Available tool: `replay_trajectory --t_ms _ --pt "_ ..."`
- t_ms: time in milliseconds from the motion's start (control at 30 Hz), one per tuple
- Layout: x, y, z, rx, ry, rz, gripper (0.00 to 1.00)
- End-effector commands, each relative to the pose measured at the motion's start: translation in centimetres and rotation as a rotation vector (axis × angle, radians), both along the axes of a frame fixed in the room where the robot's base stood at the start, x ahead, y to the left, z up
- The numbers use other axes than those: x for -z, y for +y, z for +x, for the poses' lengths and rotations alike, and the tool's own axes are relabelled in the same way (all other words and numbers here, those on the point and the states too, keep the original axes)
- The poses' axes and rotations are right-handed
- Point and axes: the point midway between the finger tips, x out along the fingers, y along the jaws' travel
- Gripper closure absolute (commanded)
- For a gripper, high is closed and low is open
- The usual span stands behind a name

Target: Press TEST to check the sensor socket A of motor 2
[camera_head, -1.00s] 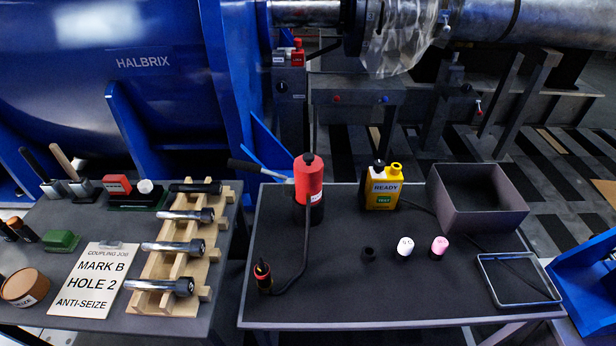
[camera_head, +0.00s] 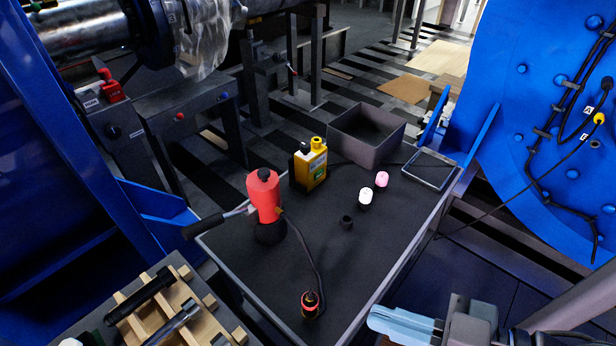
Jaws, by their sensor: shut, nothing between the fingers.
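The yellow-and-black tester (camera_head: 309,166) stands upright on the dark table. Its label and green TEST button face right and show at a slant; the wording is too small to read now. At the right, the blue motor housing (camera_head: 545,120) carries black cabling and a white tag A (camera_head: 587,110). A yellow plug (camera_head: 598,118) sits close to that tag, with a thin dark cable running down from it; whether it is fully seated is unclear. My gripper (camera_head: 372,318), with pale blue fingers, is at the lower right by the table's front edge. It is shut and empty, well apart from the tester.
A red cylindrical tool (camera_head: 264,200) with a black lever and a corded end piece (camera_head: 310,304) stands left of the tester. White (camera_head: 366,196) and pink (camera_head: 381,179) caps, a black cap (camera_head: 346,221), an open grey bin (camera_head: 367,138) and a shallow tray (camera_head: 430,169) share the table (camera_head: 340,265).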

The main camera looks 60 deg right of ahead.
Motion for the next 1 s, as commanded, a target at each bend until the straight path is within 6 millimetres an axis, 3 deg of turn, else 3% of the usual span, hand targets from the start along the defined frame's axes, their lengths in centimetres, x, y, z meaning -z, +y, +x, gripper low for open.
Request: replay_trajectory --t_ms 267,467,567,767,1000 --pt "-0.8 -0.3 0.3 0.022 0.007 0.020 1.00" --pt "-1.3 -2.0 1.5 0.124 0.050 0.114 1.00" --pt "1.2 -3.8 2.7 0.229 0.086 0.215 1.00" --pt "8.4 -8.3 5.4 0.459 0.139 0.448 1.00" --pt "16.9 -16.2 9.4 0.796 0.149 0.830 1.00"
